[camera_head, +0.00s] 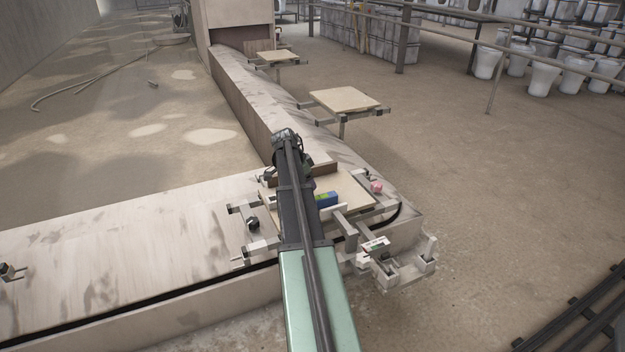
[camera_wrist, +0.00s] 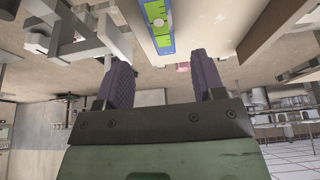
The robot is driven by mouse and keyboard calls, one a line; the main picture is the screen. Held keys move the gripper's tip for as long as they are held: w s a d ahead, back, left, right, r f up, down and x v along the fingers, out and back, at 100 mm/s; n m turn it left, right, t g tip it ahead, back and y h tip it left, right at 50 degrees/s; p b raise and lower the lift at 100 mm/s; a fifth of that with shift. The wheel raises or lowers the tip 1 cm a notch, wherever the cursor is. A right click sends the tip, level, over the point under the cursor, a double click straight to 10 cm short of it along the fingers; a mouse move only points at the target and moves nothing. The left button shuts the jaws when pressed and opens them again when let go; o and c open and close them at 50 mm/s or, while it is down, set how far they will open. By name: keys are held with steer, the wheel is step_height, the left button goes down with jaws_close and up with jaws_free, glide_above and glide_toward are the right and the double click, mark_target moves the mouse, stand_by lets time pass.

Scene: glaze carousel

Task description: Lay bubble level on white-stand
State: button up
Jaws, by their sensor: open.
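The bubble level, a blue bar with a green face, shows in the head view (camera_head: 326,199) on the square tile-topped carousel table, just right of my arm. In the wrist view the bubble level (camera_wrist: 158,25) stands at the top, beyond the fingertips. A white piece (camera_head: 334,211), possibly the white-stand, lies right beside it; I cannot tell if the two touch. My gripper (camera_wrist: 161,60) is open, with two purple ribbed fingers apart and nothing between them.
A small pink object (camera_head: 376,187) sits at the table's right side. Metal brackets (camera_head: 350,232) stick out in front, with a white labelled item (camera_head: 375,244) near them. Another tile-topped table (camera_head: 344,100) stands farther back. A low concrete wall (camera_head: 250,105) runs behind.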

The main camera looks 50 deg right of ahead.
steer(key=w+a+n+t+y, duration=0.2)
steer(key=a+n, duration=0.8)
steer(key=a, duration=1.7)
steer(key=s+a+n, duration=0.3)
steer(key=a+n, duration=0.1)
steer(key=a, duration=0.5)
steer(key=s+a+n+y, duration=0.1)
steer(key=s+a+n, duration=0.2)
steer(key=a, duration=0.6)
steer(key=s+a+n+y, duration=0.1)
steer(key=s+a+n, duration=0.2)
steer(key=a+n, duration=0.3)
steer(key=a, duration=0.3)
steer(key=shift+s+a+n, duration=0.15)
steer(key=shift+s+n, duration=0.15)
